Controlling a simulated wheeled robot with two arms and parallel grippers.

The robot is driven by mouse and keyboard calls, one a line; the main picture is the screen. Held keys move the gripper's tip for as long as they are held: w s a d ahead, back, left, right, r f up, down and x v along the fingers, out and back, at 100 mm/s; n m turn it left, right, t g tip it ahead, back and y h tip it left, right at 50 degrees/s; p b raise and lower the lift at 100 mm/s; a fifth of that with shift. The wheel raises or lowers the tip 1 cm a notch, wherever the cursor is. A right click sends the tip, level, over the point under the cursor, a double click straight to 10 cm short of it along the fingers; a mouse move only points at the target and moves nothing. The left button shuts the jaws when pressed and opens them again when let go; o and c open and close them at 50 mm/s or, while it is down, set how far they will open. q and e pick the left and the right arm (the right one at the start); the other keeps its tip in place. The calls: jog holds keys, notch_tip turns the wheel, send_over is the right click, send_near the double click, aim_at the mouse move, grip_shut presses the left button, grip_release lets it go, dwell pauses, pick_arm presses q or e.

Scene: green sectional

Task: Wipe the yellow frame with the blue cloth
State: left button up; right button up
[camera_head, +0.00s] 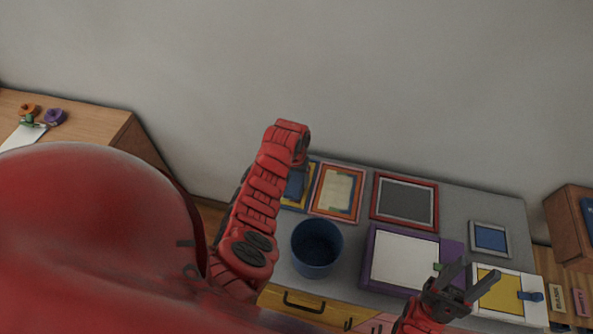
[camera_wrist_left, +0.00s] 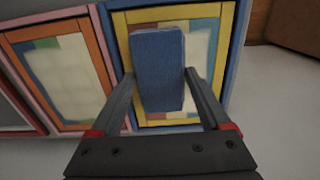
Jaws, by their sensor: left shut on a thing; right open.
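The yellow frame (camera_wrist_left: 221,75) lies at the left end of the grey table, with a blue outer border and a patchwork-edged pale panel inside. In the head view, only part of this yellow frame (camera_head: 285,203) shows behind my left arm. My left gripper (camera_wrist_left: 160,88) is shut on the blue cloth (camera_wrist_left: 158,65), a folded blue block held over the frame's middle. Whether the cloth touches the frame I cannot tell. In the head view my left gripper is hidden behind its arm. My right gripper (camera_head: 462,287) is open and empty near the table's front right.
An orange frame (camera_head: 336,192) lies right beside the yellow one. A red frame (camera_head: 405,201), purple frame (camera_head: 372,259), small grey frame (camera_head: 490,239) and white-and-yellow panel (camera_head: 505,294) lie further right. A dark blue bin (camera_head: 317,247) stands in front of the orange frame.

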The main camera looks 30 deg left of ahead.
aim_at(297, 174)
pick_arm(q)
jog(key=shift+s, duration=0.25)
jog(key=shift+w+f+b, duration=0.2)
jog(key=shift+w+b, duration=0.35)
jog(key=shift+b, duration=0.3)
jog(key=w+b, duration=0.1)
jog(key=b, duration=0.1)
jog(key=w+a+b, duration=0.1)
jog(key=w+b, duration=0.1)
jog(key=shift+w+r+b, duration=0.15)
jog(key=shift+b, duration=0.2)
jog(key=shift+r+p, duration=0.2)
jog(key=shift+p, duration=0.1)
jog(key=shift+s+d+r+p, duration=0.1)
jog(key=shift+s+p, duration=0.4)
jog(key=shift+p, duration=0.25)
jog(key=shift+s+p, duration=0.25)
jog(key=shift+p, duration=0.1)
jog(key=shift+s+d+f, duration=0.2)
jog(key=shift+s+f, duration=0.05)
jog(key=shift+s, duration=0.05)
